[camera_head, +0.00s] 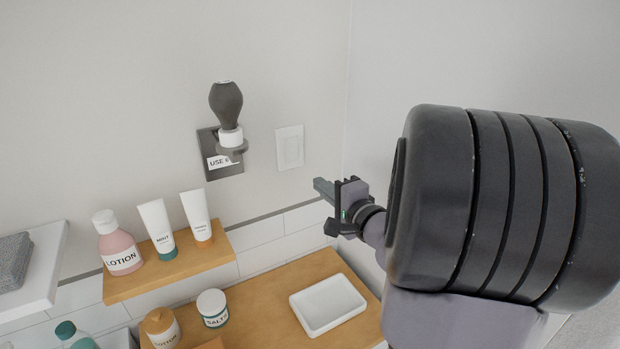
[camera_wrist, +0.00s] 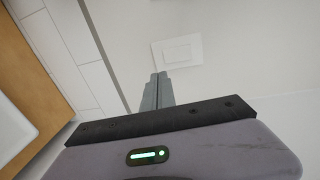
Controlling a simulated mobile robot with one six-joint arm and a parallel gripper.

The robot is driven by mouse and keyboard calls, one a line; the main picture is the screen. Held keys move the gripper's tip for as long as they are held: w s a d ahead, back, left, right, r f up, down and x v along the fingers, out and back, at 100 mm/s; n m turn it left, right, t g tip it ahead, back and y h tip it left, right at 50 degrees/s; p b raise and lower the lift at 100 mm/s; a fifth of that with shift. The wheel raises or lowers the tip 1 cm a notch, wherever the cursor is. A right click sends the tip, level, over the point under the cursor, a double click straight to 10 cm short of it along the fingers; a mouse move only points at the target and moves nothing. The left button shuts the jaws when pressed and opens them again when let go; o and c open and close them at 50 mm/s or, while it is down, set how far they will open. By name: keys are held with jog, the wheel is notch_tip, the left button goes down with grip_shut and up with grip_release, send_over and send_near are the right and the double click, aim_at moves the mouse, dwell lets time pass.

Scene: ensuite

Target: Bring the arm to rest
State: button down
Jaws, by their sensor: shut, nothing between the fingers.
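My gripper (camera_head: 322,187) is at the right of centre in the head view, above the right part of the wooden counter and in front of the wall. In the wrist view its fingers (camera_wrist: 157,90) are together with nothing between them. My dark arm link fills the right side of the head view and hides part of the wall and the counter's right end.
A wall switch (camera_head: 290,147) is near my gripper. A dark holder (camera_head: 221,155) carries a dark bulb-shaped item (camera_head: 226,103). A shelf (camera_head: 130,284) bears a lotion bottle (camera_head: 120,250) and two tubes. The counter (camera_head: 270,304) bears a white tray (camera_head: 362,318) and jars.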

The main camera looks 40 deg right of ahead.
jog(key=v, duration=0.2)
jog(key=shift+s+a, duration=0.3)
jog(key=shift+s, duration=0.05)
